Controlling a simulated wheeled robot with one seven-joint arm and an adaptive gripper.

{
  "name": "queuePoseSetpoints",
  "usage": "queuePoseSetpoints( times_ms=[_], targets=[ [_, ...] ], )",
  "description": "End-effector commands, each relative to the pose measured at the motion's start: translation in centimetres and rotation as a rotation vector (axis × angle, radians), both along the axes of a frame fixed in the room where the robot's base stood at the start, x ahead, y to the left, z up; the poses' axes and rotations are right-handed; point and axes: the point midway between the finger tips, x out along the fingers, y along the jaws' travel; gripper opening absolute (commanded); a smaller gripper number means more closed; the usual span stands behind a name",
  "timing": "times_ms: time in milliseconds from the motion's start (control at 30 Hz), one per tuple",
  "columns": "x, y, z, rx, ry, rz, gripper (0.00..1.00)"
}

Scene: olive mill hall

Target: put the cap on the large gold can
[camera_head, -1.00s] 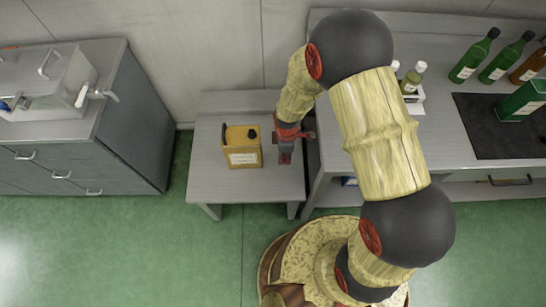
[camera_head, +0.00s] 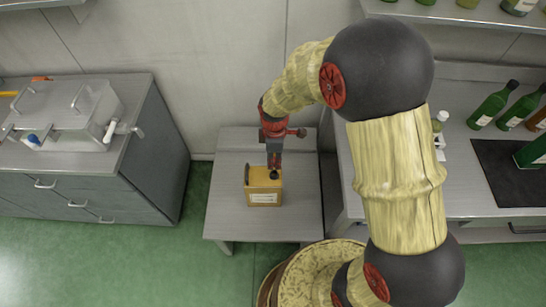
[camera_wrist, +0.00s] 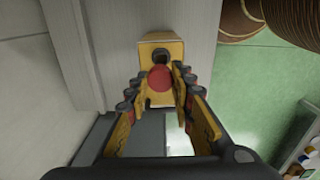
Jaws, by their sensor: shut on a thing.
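The gold can (camera_head: 264,188), with a white label on its front and a dark neck (camera_head: 274,174) at its top right, stands upright on a small grey table (camera_head: 228,220). It also shows in the wrist view (camera_wrist: 150,43), where its dark round neck (camera_wrist: 160,55) faces me. My gripper (camera_head: 274,166) points down just over the neck. In the wrist view my gripper (camera_wrist: 160,82) is shut on a red round cap (camera_wrist: 160,78), held between the fingertips close beside the neck in the picture. I cannot tell whether cap and neck touch.
A grey cabinet with a metal tank (camera_head: 72,110) stands at left, beyond a gap. At right a bench carries green bottles (camera_head: 490,108) and a dark mat (camera_head: 505,165). A wall is behind the table. The table around the can is clear.

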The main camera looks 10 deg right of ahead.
Motion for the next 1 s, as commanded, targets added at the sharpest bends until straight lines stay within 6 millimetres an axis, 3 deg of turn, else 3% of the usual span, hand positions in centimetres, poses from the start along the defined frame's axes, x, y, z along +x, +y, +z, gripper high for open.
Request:
queuePoseSetpoints(
  times_ms=[700, 1000],
  targets=[
    [0.0, 0.0, -5.0, 0.0, 0.0, 0.001, 0.05],
    [0.1, 0.0, -6.2, 0.0, -0.001, 0.001, 0.05]
  ],
)
